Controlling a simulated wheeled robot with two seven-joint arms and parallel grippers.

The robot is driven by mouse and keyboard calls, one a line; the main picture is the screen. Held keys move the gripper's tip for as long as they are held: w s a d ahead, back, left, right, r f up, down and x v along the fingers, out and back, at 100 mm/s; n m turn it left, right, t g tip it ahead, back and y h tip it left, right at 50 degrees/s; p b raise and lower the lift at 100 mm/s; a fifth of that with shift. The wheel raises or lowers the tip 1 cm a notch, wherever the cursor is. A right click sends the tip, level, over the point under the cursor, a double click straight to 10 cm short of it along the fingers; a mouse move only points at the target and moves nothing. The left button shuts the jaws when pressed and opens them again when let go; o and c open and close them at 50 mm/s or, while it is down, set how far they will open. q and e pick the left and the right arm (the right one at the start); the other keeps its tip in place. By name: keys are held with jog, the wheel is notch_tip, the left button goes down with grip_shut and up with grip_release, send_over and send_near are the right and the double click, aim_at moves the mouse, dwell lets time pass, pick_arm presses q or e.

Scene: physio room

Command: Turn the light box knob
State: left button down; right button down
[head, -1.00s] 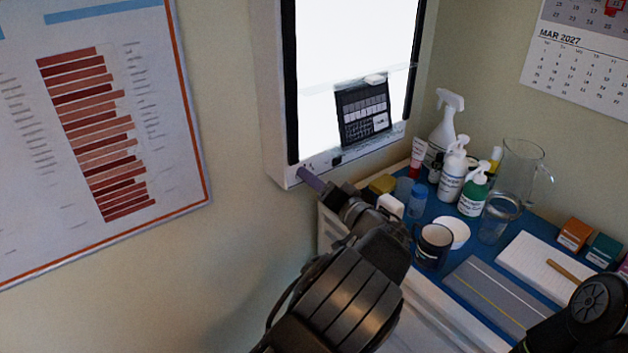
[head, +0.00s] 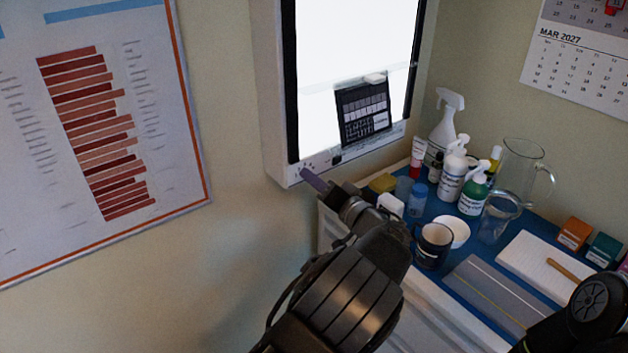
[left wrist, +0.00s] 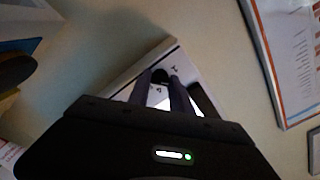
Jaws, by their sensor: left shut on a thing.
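The light box (head: 270,95) hangs on the wall with its white panel lit and a dark film sheet (head: 362,112) on it. My left gripper (head: 310,178) reaches up to the bottom left corner of its lower frame. In the left wrist view the two fingers of my left gripper (left wrist: 160,84) are on either side of the dark round knob (left wrist: 160,75) and shut on it. Small marks show on the white frame around the knob. In the head view the fingers hide the knob. My right arm shows at the bottom right, with its fingers out of view.
A blue-topped cabinet (head: 452,208) below the light box holds a spray bottle (head: 446,118), pump bottles, a black mug (head: 433,246), a glass jug (head: 520,170) and small boxes. A wall chart (head: 160,120) hangs at the left. The wall between is bare.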

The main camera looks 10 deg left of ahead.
pick_arm(q)
jog(key=shift+m, duration=0.5)
jog(key=m+p, duration=0.2)
jog(key=m, duration=1.2)
jog(key=shift+m, duration=0.4)
jog(key=shift+f, duration=0.1)
jog(key=c, duration=1.2)
grip_release()
jog(key=shift+o, duration=0.2)
